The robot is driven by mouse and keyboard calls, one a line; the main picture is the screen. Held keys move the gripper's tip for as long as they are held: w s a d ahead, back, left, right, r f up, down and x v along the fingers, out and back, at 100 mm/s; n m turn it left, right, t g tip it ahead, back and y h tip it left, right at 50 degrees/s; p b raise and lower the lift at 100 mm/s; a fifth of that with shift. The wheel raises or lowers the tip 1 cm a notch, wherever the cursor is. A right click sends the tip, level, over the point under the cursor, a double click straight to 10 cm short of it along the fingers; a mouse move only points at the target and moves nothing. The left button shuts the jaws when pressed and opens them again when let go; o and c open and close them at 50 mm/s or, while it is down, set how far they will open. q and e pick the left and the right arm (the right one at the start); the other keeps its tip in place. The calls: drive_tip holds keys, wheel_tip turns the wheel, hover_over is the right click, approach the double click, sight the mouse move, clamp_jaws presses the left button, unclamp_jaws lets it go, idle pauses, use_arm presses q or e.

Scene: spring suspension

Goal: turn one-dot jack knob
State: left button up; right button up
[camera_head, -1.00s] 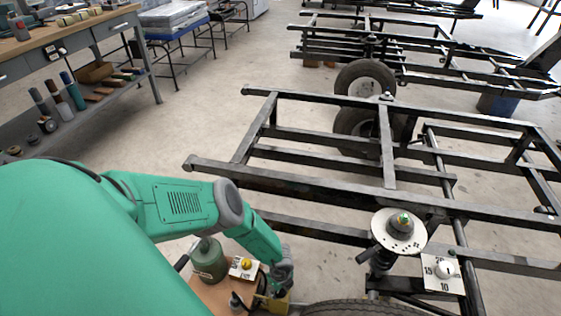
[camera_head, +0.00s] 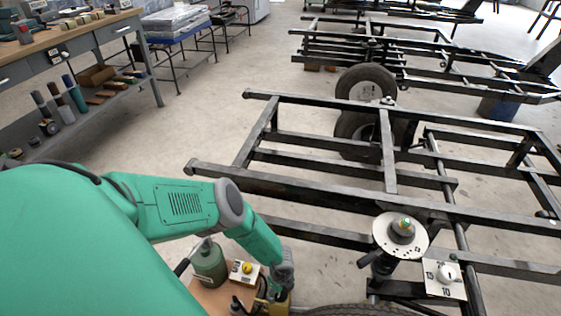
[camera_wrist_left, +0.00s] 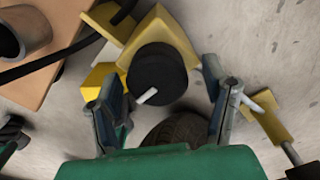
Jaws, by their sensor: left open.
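A round black knob (camera_wrist_left: 157,77) with a white bar mark sits on a yellow jack body (camera_wrist_left: 165,35) in the left wrist view. I cannot make out any dots on it. My left gripper (camera_wrist_left: 160,66) is open, with one finger on each side of the knob and a visible gap to each. In the head view my left gripper (camera_head: 282,280) points down beside the yellow jack part (camera_head: 277,304), and the knob is hidden there. My right gripper is in neither view.
A wooden stand (camera_head: 211,296) holds a green canister (camera_head: 209,263) and a white plate with a yellow knob (camera_head: 247,268). A black frame (camera_head: 330,194) carries a perforated disc (camera_head: 384,232) and a numbered dial plate (camera_head: 441,290). A second yellow part (camera_wrist_left: 265,122) lies beside the right finger.

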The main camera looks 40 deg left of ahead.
use_arm(q)
wheel_tip(320, 180, up, 11)
drive_tip(key=shift+a+r, duration=0.15)
drive_tip(key=shift+r, duration=0.05)
idle(0.3)
idle(0.4)
